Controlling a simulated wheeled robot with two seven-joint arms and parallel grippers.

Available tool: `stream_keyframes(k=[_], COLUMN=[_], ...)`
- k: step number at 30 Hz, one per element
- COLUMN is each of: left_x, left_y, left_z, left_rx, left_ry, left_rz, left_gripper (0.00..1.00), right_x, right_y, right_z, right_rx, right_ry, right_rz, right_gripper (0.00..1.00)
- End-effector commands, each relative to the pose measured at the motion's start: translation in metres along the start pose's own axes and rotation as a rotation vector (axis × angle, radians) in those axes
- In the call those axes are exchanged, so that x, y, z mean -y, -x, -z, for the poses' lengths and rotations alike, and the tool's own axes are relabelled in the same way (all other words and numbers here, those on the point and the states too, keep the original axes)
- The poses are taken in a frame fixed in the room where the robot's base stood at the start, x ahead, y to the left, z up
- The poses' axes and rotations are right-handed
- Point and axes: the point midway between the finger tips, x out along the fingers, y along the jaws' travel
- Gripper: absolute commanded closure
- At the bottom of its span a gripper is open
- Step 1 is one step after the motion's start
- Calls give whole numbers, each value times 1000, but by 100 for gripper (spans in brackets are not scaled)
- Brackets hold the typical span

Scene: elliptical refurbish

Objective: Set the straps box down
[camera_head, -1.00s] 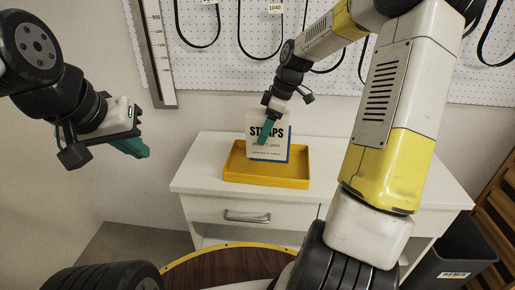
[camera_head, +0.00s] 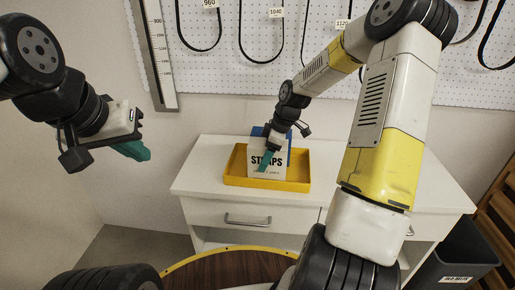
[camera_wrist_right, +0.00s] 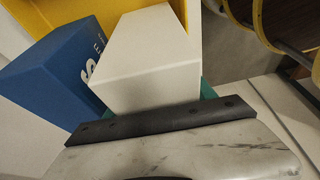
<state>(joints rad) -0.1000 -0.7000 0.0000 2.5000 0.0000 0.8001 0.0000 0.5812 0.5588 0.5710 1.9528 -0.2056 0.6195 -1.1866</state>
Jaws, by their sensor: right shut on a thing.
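The white straps box (camera_head: 262,171), with dark "STRAPS" lettering, is at the yellow tray (camera_head: 297,186) on the white cabinet. My right gripper (camera_head: 265,160) is shut on this box from above, its teal finger over the front face. In the right wrist view the white box (camera_wrist_right: 150,60) is close to the gripper, beside a blue box (camera_wrist_right: 50,75). The blue box (camera_head: 290,153) shows behind the straps box in the head view. Whether the straps box touches the tray floor is hidden. My left gripper (camera_head: 132,150) is away at the left, its finger gap unclear.
The white cabinet top (camera_head: 400,185) is clear right of the tray. A pegboard (camera_head: 230,70) with hanging belts is behind. A dark bin (camera_head: 462,255) stands at the lower right, and a round brown surface (camera_head: 225,270) is in front.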

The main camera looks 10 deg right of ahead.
Motion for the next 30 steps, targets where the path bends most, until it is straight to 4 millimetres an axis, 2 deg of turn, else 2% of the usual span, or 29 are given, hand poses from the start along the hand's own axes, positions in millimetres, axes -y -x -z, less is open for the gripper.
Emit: stream_keyframes(k=[2,3,5,17,20,30], left_x=[0,0,0,0,0,0], left_y=[0,0,0,0,0,0], left_z=[0,0,0,0,0,0], left_rx=[0,0,0,0,0,0], left_ry=[0,0,0,0,0,0], left_rz=[0,0,0,0,0,0], left_gripper=[100,100,100,100,100,100], right_x=[0,0,0,0,-1,-1], right_y=[-2,-2,-2,3,15,86], right_z=[-1,-1,-1,0,-1,0], right_rx=[0,0,0,0,1,2], right_ry=[0,0,0,0,0,-1], right_rz=[1,1,1,-1,-3,-5], right_gripper=[93,29,17,15,15,15])
